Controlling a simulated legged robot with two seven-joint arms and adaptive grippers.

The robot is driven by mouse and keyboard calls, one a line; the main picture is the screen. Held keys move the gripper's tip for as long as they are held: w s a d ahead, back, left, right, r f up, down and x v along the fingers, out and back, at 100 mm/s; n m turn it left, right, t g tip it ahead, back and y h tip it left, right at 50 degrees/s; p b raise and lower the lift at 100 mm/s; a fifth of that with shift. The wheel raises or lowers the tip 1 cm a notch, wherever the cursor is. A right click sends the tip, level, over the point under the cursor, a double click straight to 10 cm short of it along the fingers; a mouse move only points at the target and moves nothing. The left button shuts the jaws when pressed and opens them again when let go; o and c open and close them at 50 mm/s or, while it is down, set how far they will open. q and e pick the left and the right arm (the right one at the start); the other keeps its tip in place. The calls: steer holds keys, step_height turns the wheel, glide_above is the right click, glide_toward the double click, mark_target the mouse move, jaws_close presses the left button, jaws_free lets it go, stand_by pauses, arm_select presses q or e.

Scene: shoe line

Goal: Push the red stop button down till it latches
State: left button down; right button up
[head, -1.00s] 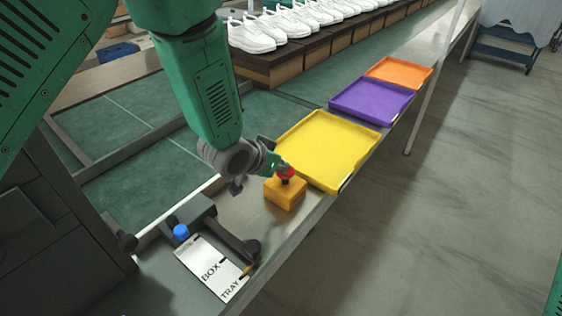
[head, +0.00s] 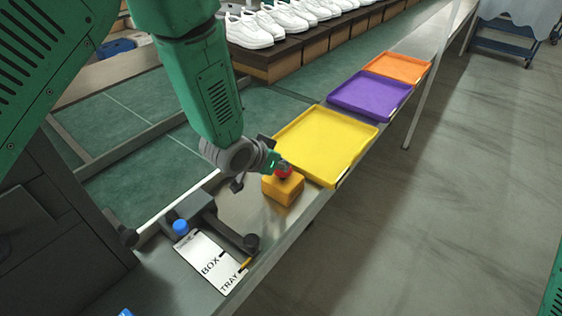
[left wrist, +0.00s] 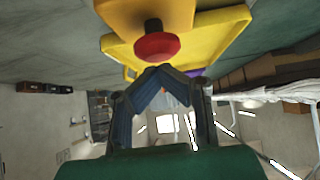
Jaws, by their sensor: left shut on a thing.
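The red stop button (head: 283,172) is a round red head on top of a yellow-orange box (head: 283,190) on the metal bench edge. In the left wrist view the red head (left wrist: 156,46) shows with a dark stem between it and the box (left wrist: 180,10). My left gripper (head: 277,165) is at the button's upper left in the head view. Its dark fingers (left wrist: 163,73) come together at the button head's edge, shut on it. The exact contact is partly hidden. My right gripper is out of view.
A yellow tray (head: 325,143) stands just beyond the box, then a purple tray (head: 370,95) and an orange tray (head: 398,67). A card (head: 210,262) marked BOX and TRAY and a blue knob (head: 180,227) lie nearer. White shoes (head: 250,30) line the back. Open floor is at right.

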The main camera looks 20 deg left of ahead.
arm_select(q)
step_height(320, 180, up, 3)
steer(key=shift+w+r+p, duration=0.15)
steer(key=shift+p, duration=0.5)
steer(key=v, duration=0.9)
steer(key=shift+s, duration=0.5)
